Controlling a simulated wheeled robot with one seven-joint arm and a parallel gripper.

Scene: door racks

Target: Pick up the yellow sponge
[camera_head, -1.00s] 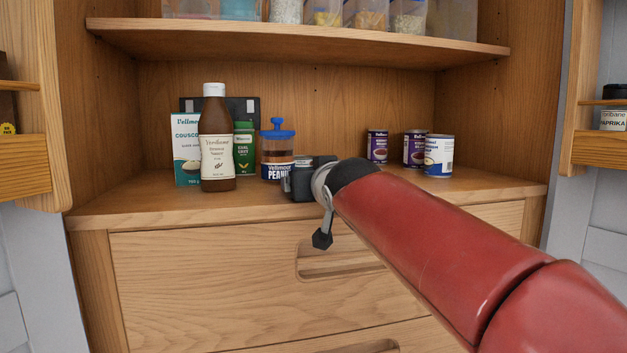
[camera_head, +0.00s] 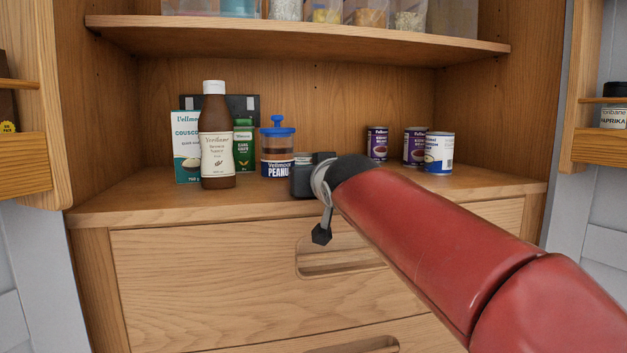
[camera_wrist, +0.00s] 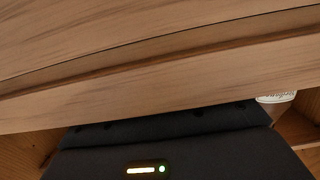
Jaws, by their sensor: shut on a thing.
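My gripper (camera_head: 304,177) is just above the cabinet's lower shelf (camera_head: 340,193), right of the peanut jar (camera_head: 278,150) and close beside it. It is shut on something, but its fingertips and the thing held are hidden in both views. I see no yellow sponge in either view. In the wrist view the dark gripper body (camera_wrist: 180,150) fills the bottom, with pale wood boards (camera_wrist: 150,60) across the upper part.
Left of the jar stand a brown sauce bottle (camera_head: 216,145), a green container (camera_head: 244,148) and a couscous box (camera_head: 186,150). Several cans (camera_head: 414,147) stand at the right. An upper shelf (camera_head: 300,40) overhangs. Drawers (camera_head: 200,290) are below. Bare shelf shows right of my wrist.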

